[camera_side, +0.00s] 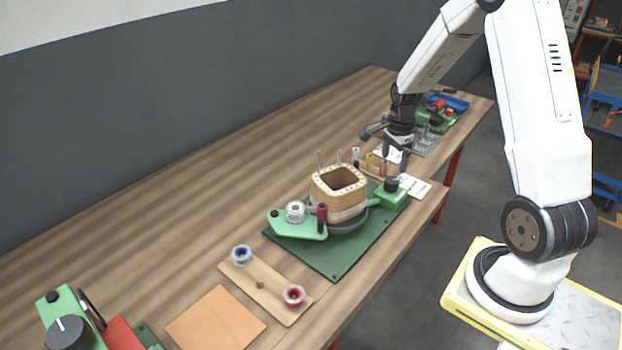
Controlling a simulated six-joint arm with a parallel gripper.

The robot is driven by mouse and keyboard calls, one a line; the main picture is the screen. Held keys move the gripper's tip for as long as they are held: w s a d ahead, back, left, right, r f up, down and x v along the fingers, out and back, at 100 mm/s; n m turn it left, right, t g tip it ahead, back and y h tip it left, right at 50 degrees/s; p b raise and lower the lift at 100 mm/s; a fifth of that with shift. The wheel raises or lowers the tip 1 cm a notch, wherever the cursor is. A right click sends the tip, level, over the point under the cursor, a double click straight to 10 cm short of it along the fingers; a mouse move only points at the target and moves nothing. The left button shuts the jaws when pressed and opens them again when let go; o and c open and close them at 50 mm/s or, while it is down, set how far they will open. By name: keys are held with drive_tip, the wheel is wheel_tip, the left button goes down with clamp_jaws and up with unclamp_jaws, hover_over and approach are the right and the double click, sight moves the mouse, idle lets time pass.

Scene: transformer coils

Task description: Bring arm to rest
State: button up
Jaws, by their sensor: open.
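My gripper (393,158) is at the end of my white arm, pointing down over the bench behind and to the right of the coil. Its fingers are apart, and I see nothing held between them. The wooden coil block (338,190) is square with a hollow middle. It sits on a dark round base on the green mat (335,262), with thin pins standing at its back. My gripper appears apart from the coil. Small items beneath the gripper are partly hidden by it.
A board (262,286) holds a blue spool (241,255) and a red spool (293,295). An orange sheet (215,319) lies at the front. A green and red device (90,325) stands front left. A blue tray (452,104) is at the far end. The bench's left side is clear.

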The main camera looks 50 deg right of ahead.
drive_tip(key=s+a+r+n+t, duration=0.1)
drive_tip(key=s+a+r+n, duration=0.1)
drive_tip(key=a+n, duration=0.9)
drive_tip(key=s+a+r+n+t, duration=0.1)
drive_tip(key=s+a+r+n, duration=0.2)
drive_tip(key=a+n, duration=0.8)
drive_tip(key=s+a, duration=0.1)
drive_tip(key=a, duration=0.1)
drive_tip(key=shift+a+r+n+t, duration=0.15)
drive_tip(key=shift+a+n+t, duration=0.15)
drive_tip(key=shift+a+n, duration=0.1)
drive_tip(key=shift+w+d, duration=0.1)
